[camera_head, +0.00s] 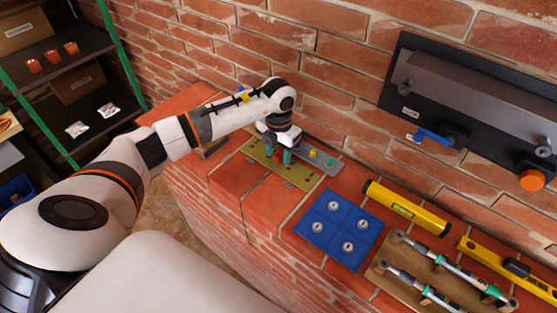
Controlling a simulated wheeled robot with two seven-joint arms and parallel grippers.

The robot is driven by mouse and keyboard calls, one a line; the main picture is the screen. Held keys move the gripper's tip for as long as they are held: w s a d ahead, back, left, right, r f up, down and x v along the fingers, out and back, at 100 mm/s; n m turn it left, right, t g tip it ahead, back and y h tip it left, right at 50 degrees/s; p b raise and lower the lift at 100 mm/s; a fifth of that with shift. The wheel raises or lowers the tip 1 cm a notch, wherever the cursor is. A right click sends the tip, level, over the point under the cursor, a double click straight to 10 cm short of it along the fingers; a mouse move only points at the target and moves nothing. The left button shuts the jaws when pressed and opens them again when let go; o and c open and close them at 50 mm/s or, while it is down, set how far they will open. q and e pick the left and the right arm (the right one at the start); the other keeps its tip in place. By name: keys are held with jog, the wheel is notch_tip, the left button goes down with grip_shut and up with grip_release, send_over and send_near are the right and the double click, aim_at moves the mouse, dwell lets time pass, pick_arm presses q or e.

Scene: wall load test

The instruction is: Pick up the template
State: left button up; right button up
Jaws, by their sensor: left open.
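A flat olive-green plate with small holes, which looks like the template (299,178), lies on the brick ledge (236,181) in the middle of the view. My left gripper (282,158) points down over the plate's middle. It is open, with teal fingertips close above or at the plate. Whether they touch it I cannot tell. The gripper and wrist hide part of the plate. A small red part shows between the fingers; what it belongs to is unclear. My right gripper is not in view.
A grey strip with coloured knobs (325,163) lies just behind the plate. A blue tray (335,211), a yellow level (407,208) and a wooden board with torque wrenches (393,276) lie to the right. A black wall unit (466,98) hangs above. A shelf (85,97) stands left.

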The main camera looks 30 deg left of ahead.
pick_arm(q)
grip_shut()
jog(key=shift+r, duration=0.15)
